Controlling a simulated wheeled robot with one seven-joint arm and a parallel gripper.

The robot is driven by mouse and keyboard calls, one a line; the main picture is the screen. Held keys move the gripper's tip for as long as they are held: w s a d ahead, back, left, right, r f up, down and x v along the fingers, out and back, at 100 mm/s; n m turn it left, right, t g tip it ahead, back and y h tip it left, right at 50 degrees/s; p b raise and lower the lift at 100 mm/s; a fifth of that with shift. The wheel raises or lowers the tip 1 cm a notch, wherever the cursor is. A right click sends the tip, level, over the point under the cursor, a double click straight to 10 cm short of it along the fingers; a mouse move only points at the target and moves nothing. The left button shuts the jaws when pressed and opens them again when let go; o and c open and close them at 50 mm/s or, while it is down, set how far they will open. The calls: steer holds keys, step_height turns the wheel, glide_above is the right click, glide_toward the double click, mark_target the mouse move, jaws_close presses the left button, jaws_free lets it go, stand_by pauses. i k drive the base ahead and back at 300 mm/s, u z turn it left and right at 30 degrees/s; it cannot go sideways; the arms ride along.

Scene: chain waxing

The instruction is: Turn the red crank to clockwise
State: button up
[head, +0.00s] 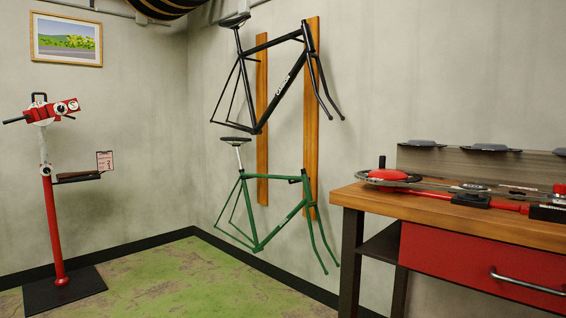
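A red, rounded part with a black upright handle, which looks like the red crank (388,175), sits at the near left end of the wooden workbench (440,218) on the right. The black handle (382,162) stands up from it. A chain or thin loop and a long red bar (496,205) run from it to the right along the bench top. The crank's exact angle is hard to tell at this distance. My gripper is not in view.
The bench has a red drawer (460,262) with a metal handle (527,283). A red repair stand (53,225) stands on a black base at the left. Black (270,85) and green (262,220) bike frames hang on the wall. The green floor between is clear.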

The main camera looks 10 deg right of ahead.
mark_target(381, 172)
steer(key=u, duration=0.75)
steer(key=i, duration=0.9)
steer(key=z, duration=1.8)
